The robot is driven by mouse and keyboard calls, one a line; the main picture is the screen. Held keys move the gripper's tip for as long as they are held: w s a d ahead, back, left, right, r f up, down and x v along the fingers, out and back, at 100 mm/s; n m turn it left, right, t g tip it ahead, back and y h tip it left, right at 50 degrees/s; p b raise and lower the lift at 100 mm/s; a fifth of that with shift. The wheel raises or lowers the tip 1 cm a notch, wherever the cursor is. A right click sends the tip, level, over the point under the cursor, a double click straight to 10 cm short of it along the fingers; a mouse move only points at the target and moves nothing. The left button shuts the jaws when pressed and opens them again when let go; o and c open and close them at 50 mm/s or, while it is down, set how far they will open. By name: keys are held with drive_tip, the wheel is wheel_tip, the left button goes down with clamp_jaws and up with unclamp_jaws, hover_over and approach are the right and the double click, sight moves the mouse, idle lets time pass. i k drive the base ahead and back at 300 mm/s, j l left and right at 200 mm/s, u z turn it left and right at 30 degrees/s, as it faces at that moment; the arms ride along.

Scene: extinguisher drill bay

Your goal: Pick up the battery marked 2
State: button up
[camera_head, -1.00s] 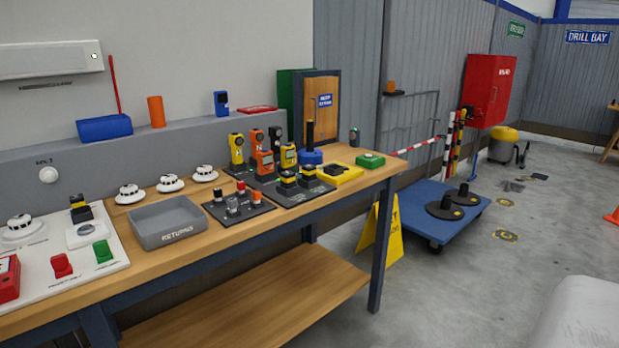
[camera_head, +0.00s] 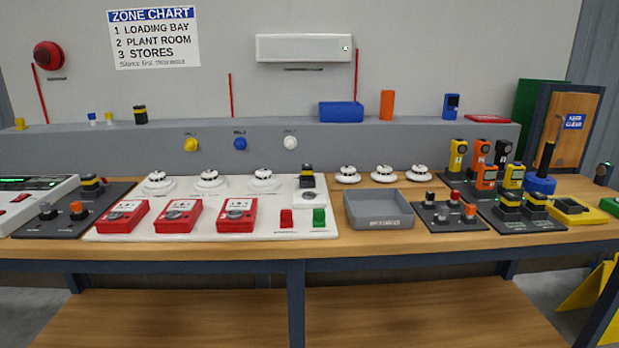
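Several black blocks with yellow bands look like batteries, but no number can be read on any of them. Two stand side by side on a dark dock at the right, a left one (camera_head: 509,206) and a right one (camera_head: 536,204). One (camera_head: 307,177) stands on the white board in the middle. One (camera_head: 91,187) stands on a dark plate at the left, and one (camera_head: 140,115) on the ledge behind the bench. Which is marked 2, I cannot tell. My gripper is not in view.
The wooden bench (camera_head: 270,251) also carries a grey tray (camera_head: 379,223), red call points such as this one (camera_head: 178,215), white detectors, and several upright handheld devices near the right dock. A black post on a blue base (camera_head: 539,184) stands right behind that dock. Bare wood runs along the front edge.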

sight(307, 169)
drive_tip(key=i+l+u, duration=0.3)
drive_tip(key=l, duration=0.25)
drive_tip(key=i+l+u, duration=0.15)
drive_tip(key=i+l, duration=0.15)
drive_tip(key=i+l+u, duration=0.15)
drive_tip(key=l, duration=0.25)
drive_tip(key=i+l+u, duration=0.15)
drive_tip(key=l, duration=0.2)
